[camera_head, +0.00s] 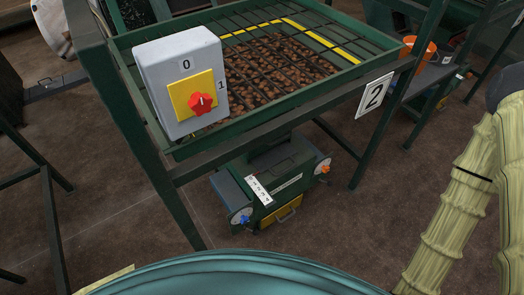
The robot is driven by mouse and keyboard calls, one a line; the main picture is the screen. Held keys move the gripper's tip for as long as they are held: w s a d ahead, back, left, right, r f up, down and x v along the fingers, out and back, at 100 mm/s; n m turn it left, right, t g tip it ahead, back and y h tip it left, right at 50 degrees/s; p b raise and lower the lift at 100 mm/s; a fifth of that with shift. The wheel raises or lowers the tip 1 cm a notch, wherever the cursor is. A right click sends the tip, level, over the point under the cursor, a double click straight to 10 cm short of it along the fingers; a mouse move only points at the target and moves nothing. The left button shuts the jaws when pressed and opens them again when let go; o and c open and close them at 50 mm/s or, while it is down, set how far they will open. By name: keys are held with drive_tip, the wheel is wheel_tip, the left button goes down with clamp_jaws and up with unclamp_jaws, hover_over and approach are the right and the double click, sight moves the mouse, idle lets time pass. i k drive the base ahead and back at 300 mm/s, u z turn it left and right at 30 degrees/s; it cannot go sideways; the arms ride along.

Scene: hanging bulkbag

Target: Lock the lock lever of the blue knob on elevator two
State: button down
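The blue knob (244,219) sits on a round pale dial (238,215) at the lower left end of a green machine (285,180) low under the hopper frame. Its lock lever is too small to make out, so I cannot tell its position. A white plate with the number 2 (374,95) hangs on the green frame above the machine. An orange knob (325,169) sits on a similar dial at the machine's right end. My gripper is not in view, and nothing is seen touching the blue knob.
A grey switch box (180,80) with a red rotary knob (201,103) stands at the frame's near left corner. A barred tray (275,75) holds brown pieces. Green posts (165,185) flank the machine. Brown floor (360,235) is clear in front and to the right.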

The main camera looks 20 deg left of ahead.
sight(255, 231)
drive_tip(key=u, duration=1.15)
drive_tip(key=k, duration=0.6)
drive_tip(key=z, duration=0.2)
drive_tip(key=i, duration=0.5)
